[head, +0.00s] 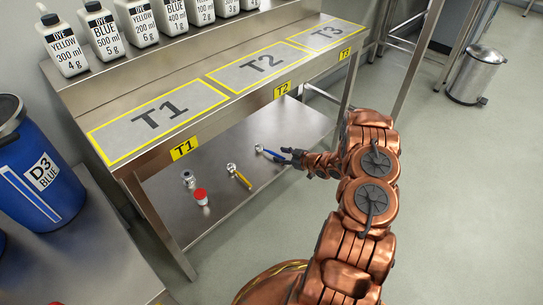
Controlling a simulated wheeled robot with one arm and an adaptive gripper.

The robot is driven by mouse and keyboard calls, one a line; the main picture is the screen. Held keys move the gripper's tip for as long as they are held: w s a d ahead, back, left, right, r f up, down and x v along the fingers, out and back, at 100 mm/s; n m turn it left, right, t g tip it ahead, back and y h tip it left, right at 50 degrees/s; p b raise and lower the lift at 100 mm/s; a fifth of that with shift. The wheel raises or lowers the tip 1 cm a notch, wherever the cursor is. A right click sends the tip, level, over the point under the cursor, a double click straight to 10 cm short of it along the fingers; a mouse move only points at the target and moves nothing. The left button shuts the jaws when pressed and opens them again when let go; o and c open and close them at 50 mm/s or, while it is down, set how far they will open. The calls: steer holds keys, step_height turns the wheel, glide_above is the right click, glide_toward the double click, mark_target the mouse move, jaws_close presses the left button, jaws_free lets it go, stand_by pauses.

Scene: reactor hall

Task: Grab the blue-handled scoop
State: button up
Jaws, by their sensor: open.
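The blue-handled scoop (271,153) lies on the lower steel shelf below the marked bench, its metal bowl to the left and its blue handle to the right. My gripper (286,154) is right at the handle's right end, with its dark fingers pointing left toward it. The fingers look open. I cannot tell from this view whether they touch the handle or are around it.
A yellow-handled scoop (242,179), a red-topped item (200,196) and a small metal item (188,178) share the lower shelf (215,231). The bench top (115,155) overhangs it. A blue drum (38,180) stands left; a bin (477,75) stands far right.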

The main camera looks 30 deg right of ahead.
mark_target(275, 154)
steer(key=b+x, duration=0.1)
steer(key=x, duration=0.3)
steer(key=shift+w+f+b, duration=0.25)
steer(key=shift+w+b, duration=0.05)
steer(key=shift+b, duration=0.1)
jaws_close()
